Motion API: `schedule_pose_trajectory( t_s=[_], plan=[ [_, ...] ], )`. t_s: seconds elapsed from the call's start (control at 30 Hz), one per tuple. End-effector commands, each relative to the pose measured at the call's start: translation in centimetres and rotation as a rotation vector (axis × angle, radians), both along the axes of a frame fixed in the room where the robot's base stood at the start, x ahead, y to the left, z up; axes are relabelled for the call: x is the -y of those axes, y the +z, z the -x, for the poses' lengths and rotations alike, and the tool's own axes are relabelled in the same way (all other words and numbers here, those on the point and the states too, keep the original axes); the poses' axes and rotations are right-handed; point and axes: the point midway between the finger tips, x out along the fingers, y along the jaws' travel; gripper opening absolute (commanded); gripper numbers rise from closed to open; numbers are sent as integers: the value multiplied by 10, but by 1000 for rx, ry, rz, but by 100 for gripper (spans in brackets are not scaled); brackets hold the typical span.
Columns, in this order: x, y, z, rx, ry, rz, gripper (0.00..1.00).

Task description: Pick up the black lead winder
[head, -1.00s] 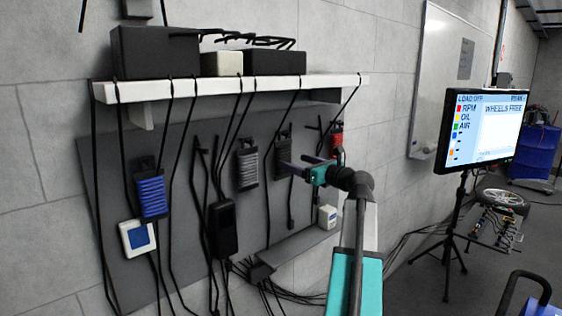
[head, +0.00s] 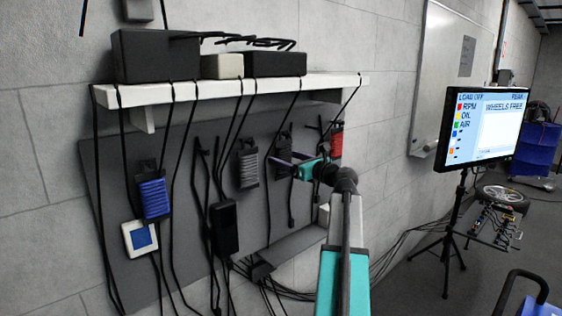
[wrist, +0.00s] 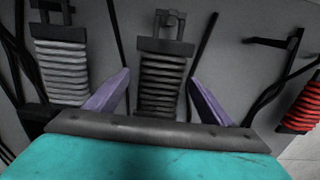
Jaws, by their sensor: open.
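The black lead winder (head: 284,147) hangs on the grey wall panel, between the grey winder and the red one. In the wrist view the black lead winder (wrist: 163,82) shows as a ribbed dark block below a hook bracket, upright and central. My gripper (head: 281,164) is in front of its lower part. In the wrist view my gripper (wrist: 159,78) is open, with one purple finger on each side of the winder and a gap to each. Its lower end is hidden behind my gripper's body. I cannot tell whether anything touches.
The grey winder (wrist: 62,68) hangs close on the left, and the red winder (wrist: 302,105) on the right. A blue winder (head: 154,198) hangs farther left. Black cables hang between them. A white shelf (head: 230,89) with boxes juts out above.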

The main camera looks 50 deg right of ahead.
Motion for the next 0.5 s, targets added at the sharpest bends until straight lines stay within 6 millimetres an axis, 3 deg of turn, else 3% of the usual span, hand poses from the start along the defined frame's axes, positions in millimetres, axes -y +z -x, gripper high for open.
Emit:
schedule_pose_trajectory(
  t_s=[0.13,0.4,0.5],
  plan=[
    [0,0,0,0,0,0,73],
    [0,0,1,0,-1,0,28],
    [1,1,1,1,-1,0,25]
  ],
)
